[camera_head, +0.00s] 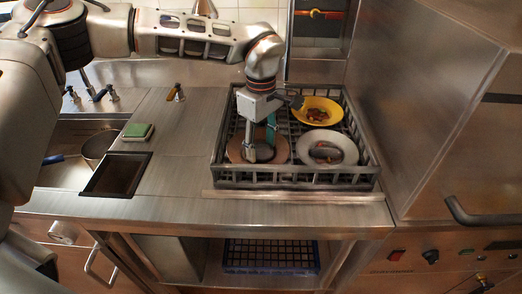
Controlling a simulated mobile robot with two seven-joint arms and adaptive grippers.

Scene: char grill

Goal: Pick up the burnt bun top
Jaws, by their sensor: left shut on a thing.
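My left gripper (261,147) reaches down into the dark dish rack from above. It is shut on a small dark thing (265,154), which appears to be the burnt bun top, at the brown plate (235,151). The fingers hide much of it, and I cannot tell whether it is clear of the plate. My right gripper is not in view.
The dark rack (216,165) also holds a yellow plate (335,107) with food scraps and a white plate (349,150) with dark scraps. A green sponge (138,131) lies left on the counter. A steel machine (420,100) stands close on the right.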

